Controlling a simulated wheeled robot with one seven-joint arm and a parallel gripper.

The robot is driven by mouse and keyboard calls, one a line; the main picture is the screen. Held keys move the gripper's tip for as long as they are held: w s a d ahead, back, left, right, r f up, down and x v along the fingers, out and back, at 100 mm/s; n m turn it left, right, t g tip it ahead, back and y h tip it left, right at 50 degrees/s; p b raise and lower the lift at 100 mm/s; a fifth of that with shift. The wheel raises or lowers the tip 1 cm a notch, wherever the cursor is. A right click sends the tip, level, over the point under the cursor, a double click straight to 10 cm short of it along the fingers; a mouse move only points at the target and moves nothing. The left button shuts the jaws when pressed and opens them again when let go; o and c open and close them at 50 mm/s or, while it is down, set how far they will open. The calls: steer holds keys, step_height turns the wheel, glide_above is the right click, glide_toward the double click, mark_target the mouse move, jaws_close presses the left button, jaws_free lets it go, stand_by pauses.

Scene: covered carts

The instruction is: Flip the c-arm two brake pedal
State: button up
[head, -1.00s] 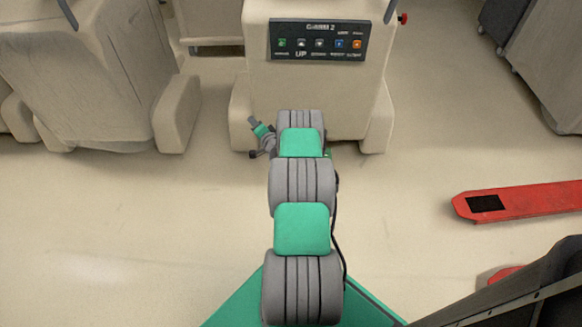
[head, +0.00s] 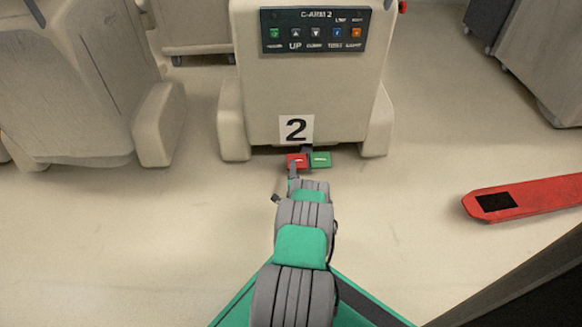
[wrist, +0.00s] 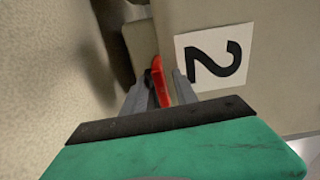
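The c-arm two (head: 306,80) is a beige covered cart with a "C-ARM 2" button panel and a white "2" sign (head: 296,129), also in the wrist view (wrist: 214,57). Low at its front are a red pedal (head: 297,160) and a green pedal (head: 320,159) side by side. My gripper (head: 293,172) is at the near edge of the red pedal. In the wrist view its grey fingers are apart, with the red pedal (wrist: 161,80) showing between their tips. I cannot tell whether they touch it. The green pedal is not visible there.
Another covered cart (head: 75,85) stands at the left, and a grey covered one (head: 553,60) at the upper right. A red flat fork (head: 525,199) lies on the floor at the right. The floor between is clear.

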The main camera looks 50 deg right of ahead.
mark_target(292, 155)
steer(key=x, duration=0.1)
steer(key=b+x, duration=0.1)
steer(key=shift+w+d+f, duration=0.2)
steer(key=shift+w+d, duration=0.05)
steer(key=shift+w+d+r, duration=0.2)
steer(key=shift+w+d, duration=0.05)
steer(key=shift+d, duration=0.05)
jaws_close()
stand_by(1.0)
